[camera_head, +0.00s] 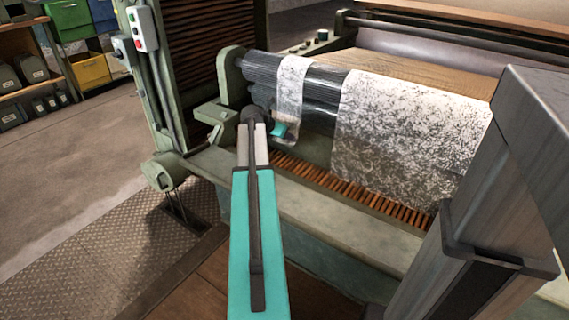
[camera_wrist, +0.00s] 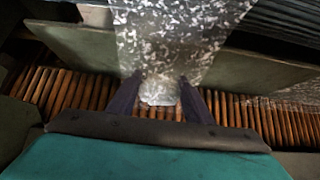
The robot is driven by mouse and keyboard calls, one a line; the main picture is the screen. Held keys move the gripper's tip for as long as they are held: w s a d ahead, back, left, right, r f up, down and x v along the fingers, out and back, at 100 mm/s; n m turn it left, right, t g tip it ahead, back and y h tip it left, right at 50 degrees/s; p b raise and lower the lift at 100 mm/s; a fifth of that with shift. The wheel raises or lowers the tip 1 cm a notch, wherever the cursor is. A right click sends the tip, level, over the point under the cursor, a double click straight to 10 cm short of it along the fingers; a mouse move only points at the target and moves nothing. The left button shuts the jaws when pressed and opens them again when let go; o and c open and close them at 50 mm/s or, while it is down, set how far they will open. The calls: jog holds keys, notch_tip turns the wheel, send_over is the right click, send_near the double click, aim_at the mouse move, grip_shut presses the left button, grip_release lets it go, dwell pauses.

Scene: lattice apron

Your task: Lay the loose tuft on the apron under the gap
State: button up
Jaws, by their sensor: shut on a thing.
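My gripper (camera_wrist: 160,98) is shut on a small pale clump, seemingly the loose tuft (camera_wrist: 158,92), between its two dark fingers. In the wrist view the tuft is just above the wooden slats of the apron (camera_wrist: 70,88); I cannot tell whether it touches them. The slatted apron (camera_head: 385,205) also shows in the head view, below the roller. The gap (camera_head: 318,100) is the bare dark stretch of roller between a narrow white strip (camera_head: 293,80) and a wide mottled sheet (camera_head: 400,130). In the head view the gripper is mostly hidden by my arm, near the strip's lower end.
A green machine frame (camera_head: 230,75) stands left of the roller. A pale ledge (camera_head: 330,215) runs along the apron's near side. A control box (camera_head: 142,28) with buttons is at upper left. Shelves with bins (camera_head: 90,70) stand far left, beyond open floor.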

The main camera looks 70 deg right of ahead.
jog(key=shift+f, duration=0.15)
jog(key=shift+f+b, duration=0.95)
jog(key=shift+f, duration=1.45)
jog(key=shift+f+b, duration=1)
jog(key=shift+f, duration=1.45)
jog(key=shift+f, duration=0.1)
jog(key=o, duration=1)
